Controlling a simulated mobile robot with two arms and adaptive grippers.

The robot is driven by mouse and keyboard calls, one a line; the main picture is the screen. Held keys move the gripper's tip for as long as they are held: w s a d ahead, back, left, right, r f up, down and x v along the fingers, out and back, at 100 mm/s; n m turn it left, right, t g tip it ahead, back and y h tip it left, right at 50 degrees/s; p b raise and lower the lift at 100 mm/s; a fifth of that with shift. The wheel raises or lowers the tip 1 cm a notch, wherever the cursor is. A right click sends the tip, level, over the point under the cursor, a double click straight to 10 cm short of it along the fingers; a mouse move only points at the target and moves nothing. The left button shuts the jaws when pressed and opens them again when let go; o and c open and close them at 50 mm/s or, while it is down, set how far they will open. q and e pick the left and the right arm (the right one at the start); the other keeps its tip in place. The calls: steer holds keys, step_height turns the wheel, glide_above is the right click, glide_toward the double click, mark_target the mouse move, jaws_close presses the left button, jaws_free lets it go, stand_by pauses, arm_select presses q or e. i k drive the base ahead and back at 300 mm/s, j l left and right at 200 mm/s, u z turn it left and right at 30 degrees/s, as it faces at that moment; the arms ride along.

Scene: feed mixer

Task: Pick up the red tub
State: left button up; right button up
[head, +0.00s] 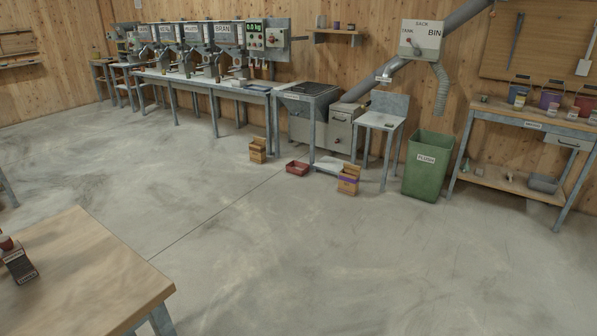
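A red tub (585,103) stands on the top of the workbench (530,116) at the far right, close to the picture's edge. A purple tub (550,99) and a blue tub (518,94) stand to its left on the same bench. A small reddish item (573,113) sits in front of the red tub; it is too small to tell what it is. Neither of my grippers is in view.
A wooden table (85,265) is near at left. A green bin (428,166) stands left of the workbench. Cardboard boxes (348,180) and a low red tray (297,168) lie on the floor. The middle concrete floor (300,255) is clear.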

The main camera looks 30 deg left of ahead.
mark_target(296, 167)
steer(key=u, duration=0.35)
steer(key=i, duration=0.85)
steer(key=i+l, duration=0.15)
steer(key=i, duration=0.75)
steer(key=i+j+u, duration=0.3)
steer(key=i+u, duration=0.15)
steer(key=i, duration=0.8)
steer(key=i+l+u, duration=0.15)
steer(key=i+u, duration=0.3)
steer(key=i, duration=0.75)
steer(key=i+z, duration=0.1)
steer(key=i, duration=1.25)
steer(key=i+j+z, duration=0.15)
steer(key=i, duration=1.25)
